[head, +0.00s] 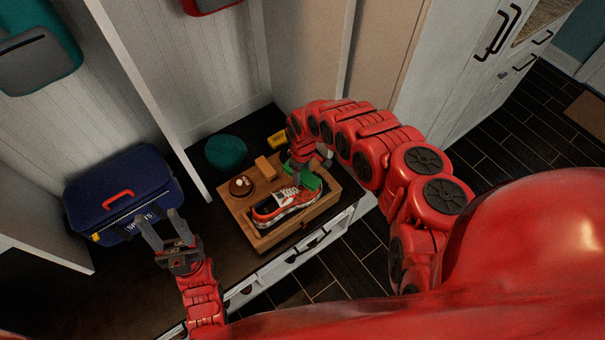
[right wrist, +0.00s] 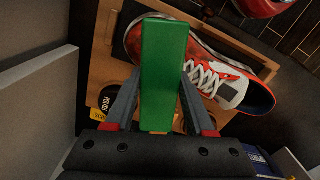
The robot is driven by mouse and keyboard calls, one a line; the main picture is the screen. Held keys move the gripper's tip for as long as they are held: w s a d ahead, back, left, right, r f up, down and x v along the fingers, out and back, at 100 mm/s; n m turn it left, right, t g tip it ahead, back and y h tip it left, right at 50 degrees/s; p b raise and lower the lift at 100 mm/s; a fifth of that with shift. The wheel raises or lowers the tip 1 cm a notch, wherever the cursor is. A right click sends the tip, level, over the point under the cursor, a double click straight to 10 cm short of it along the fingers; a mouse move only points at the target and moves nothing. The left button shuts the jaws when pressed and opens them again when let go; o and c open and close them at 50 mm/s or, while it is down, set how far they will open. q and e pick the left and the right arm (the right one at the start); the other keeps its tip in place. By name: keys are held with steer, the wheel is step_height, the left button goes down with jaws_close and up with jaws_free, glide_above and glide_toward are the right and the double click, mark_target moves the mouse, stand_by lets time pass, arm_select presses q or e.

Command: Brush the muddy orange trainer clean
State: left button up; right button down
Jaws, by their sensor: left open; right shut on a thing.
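The orange trainer (head: 284,205), with white laces, lies on its side or sole in a wooden tray (head: 300,229) on the dark bench; which, I cannot tell. It also shows in the right wrist view (right wrist: 170,34), partly hidden behind a green block-shaped brush (right wrist: 163,70). No mud is clear at this size. My right gripper (head: 299,168) is shut on the green brush, its fingers on either side, at the trainer's far side. The brush's underside is hidden, so contact with the trainer cannot be told. My left gripper (head: 162,226) is open and empty, left of the tray.
A round tin (head: 241,186) and a small orange-brown block (head: 265,168) sit at the tray's far side. A teal rounded item (head: 226,151) and a yellow item (head: 277,140) lie behind it. A navy bag (head: 118,188) stands near my left gripper. The bench front left is bare.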

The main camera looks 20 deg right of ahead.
mark_target(309, 181)
steer(key=shift+f, duration=0.1)
steer(key=shift+s+d+r+p, duration=0.25)
steer(key=shift+s+p, duration=0.35)
steer(key=shift+p, duration=0.2)
steer(key=shift+s+d+p, duration=0.3)
steer(key=shift+s+p, duration=0.35)
steer(key=shift+s, duration=0.4)
steer(key=shift+f, duration=0.1)
steer(key=shift+f, duration=0.15)
